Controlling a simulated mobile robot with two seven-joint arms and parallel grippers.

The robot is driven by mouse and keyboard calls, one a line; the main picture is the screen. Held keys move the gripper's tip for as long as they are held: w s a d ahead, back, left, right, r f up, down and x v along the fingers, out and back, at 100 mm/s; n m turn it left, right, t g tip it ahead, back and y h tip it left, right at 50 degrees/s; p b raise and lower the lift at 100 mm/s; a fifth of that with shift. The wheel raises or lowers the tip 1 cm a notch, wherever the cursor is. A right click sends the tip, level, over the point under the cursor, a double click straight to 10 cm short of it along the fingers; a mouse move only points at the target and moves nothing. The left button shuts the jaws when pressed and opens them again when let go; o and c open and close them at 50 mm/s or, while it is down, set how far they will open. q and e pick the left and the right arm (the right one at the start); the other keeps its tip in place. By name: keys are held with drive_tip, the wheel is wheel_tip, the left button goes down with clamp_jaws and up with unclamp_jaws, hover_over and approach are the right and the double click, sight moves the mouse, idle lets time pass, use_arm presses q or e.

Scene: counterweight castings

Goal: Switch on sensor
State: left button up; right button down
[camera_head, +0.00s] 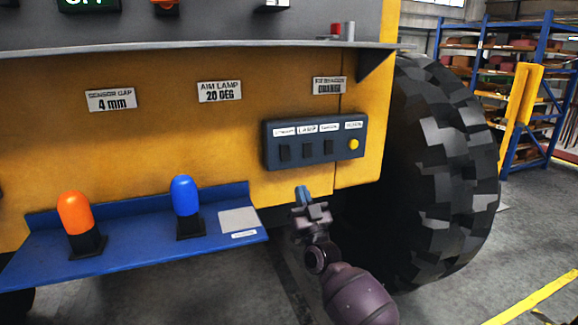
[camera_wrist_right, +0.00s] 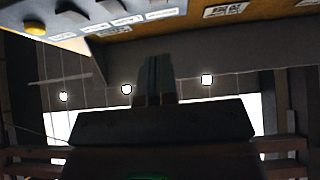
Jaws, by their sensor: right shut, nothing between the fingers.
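A dark grey switch panel (camera_head: 262,150) is on the yellow machine body. It bears three black switches (camera_head: 307,150) and a yellow button (camera_head: 354,144) at its right end, each under a small white label. The second label seems to read LAMP and the third perhaps SENSOR; the others are too small to read. My right gripper (camera_head: 302,192) is shut and empty, just below the panel and apart from it. In the right wrist view, its closed fingers (camera_wrist_right: 157,78) point up, with the panel's yellow button (camera_wrist_right: 35,28) at the upper left. My left gripper is out of view.
A blue shelf (camera_head: 140,245) at the left carries an orange lamp (camera_head: 75,213) and a blue lamp (camera_head: 185,196). A large black tyre (camera_head: 440,170) stands right of the panel. A grey ledge (camera_head: 200,45) runs above. Floor is clear below the panel.

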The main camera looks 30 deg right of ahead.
sight(286, 157)
drive_tip(key=x, duration=0.6)
drive_tip(key=w+f+p+x, duration=0.1)
drive_tip(key=x, duration=0.1)
drive_tip(key=shift+w+d+r, duration=0.1)
drive_tip(key=shift+w+d, duration=0.1)
drive_tip(key=shift+w, duration=0.1)
drive_tip(key=shift+w+d, duration=0.2)
drive_tip(key=shift+w, duration=0.6)
drive_tip(key=shift+w+f+h+b, duration=0.25)
drive_tip(key=shift+f+h+b, duration=0.05)
drive_tip(key=shift+b, duration=0.9)
drive_tip(key=shift+r, duration=0.25)
